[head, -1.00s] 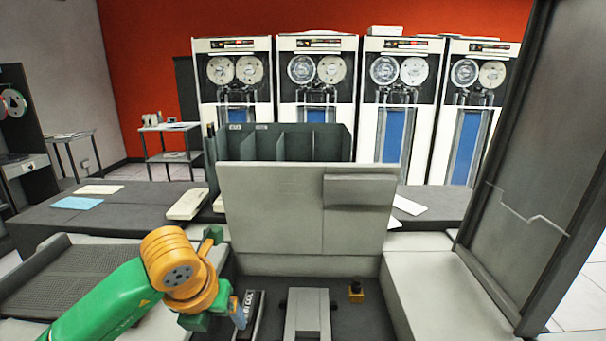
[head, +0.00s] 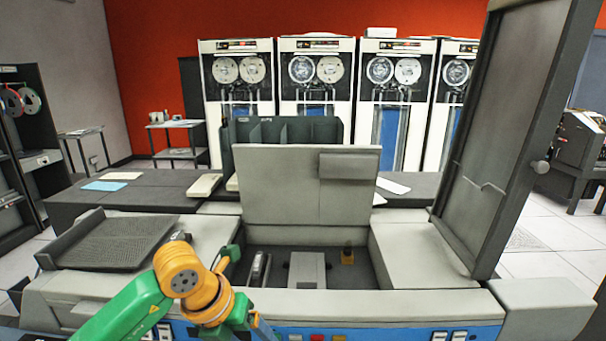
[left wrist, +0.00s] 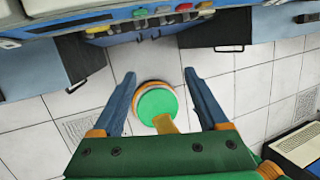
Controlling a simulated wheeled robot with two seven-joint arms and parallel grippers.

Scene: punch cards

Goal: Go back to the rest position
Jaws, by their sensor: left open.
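My left arm reaches in from the lower left in the head view. My left gripper (head: 252,326) is in front of the punch-card machine (head: 390,303), near its blue front panel, and partly cut off by the bottom edge. In the left wrist view its two blue fingers (left wrist: 160,75) are spread apart with nothing gripped between them, above a white tiled floor (left wrist: 245,95). My right gripper is not in view.
The machine's upright grey cover (head: 310,187) and tall dark panel (head: 500,140) stand open. The grey table (head: 130,195) behind holds papers. Tape cabinets (head: 318,85) line the back. Tiled floor (head: 530,240) is open at right.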

